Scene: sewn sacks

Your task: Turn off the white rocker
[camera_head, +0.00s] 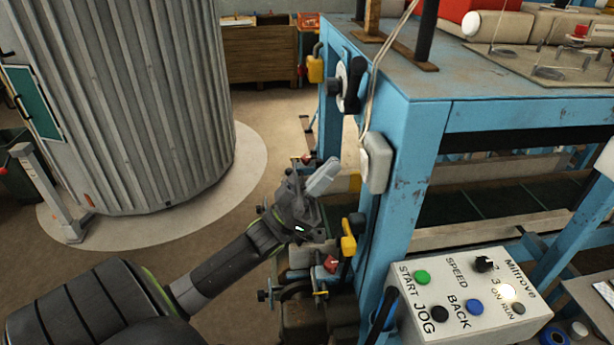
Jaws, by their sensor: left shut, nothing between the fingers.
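A white switch box (377,162), which looks like the white rocker, is fixed to the side of the blue machine post. Its rocker face is seen edge-on, so I cannot tell which way it is tipped. My left gripper (324,176) is shut and empty, to the left of the white box. Its pale fingers point up and right toward the box, with a gap visible between them in the picture. My right gripper is not in view.
A black-handled rotary switch (350,85) sits higher on the blue frame (405,185). Yellow and red fittings (348,240) are below. A control box (460,305) with buttons, a knob and a glowing lamp is lower right.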

